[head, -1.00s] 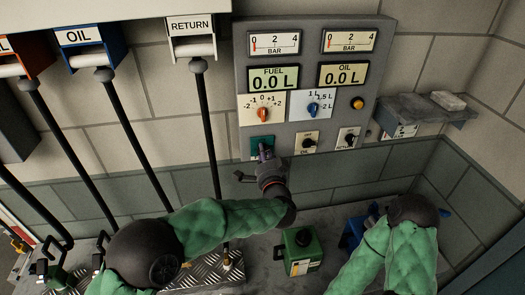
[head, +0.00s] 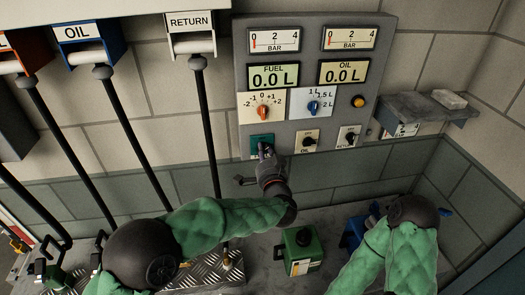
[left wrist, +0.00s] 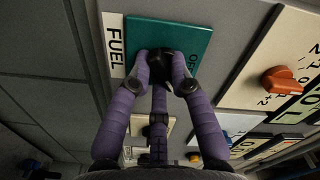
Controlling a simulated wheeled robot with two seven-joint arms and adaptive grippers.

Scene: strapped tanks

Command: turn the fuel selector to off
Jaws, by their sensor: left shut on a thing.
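The fuel selector is a black knob (left wrist: 160,64) on a teal plate (left wrist: 178,40) marked FUEL. The plate shows in the head view (head: 258,140) at the lower left of the grey panel, partly behind my left gripper. My left gripper (head: 265,151) reaches up to it from below. In the left wrist view its purple fingers (left wrist: 160,78) are closed around the knob. Part of the "OFF"-like lettering at the plate's edge is covered, and the knob's pointer direction cannot be made out. My right arm is at the lower right; its gripper is not clearly visible.
Oil (head: 307,141) and return (head: 348,138) selectors sit right of the teal plate. Above are an orange dial (head: 263,111), a blue dial (head: 313,107) and displays reading 0.0 L. A green can (head: 302,252) stands on the bench below. A shelf (head: 425,108) juts out at right.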

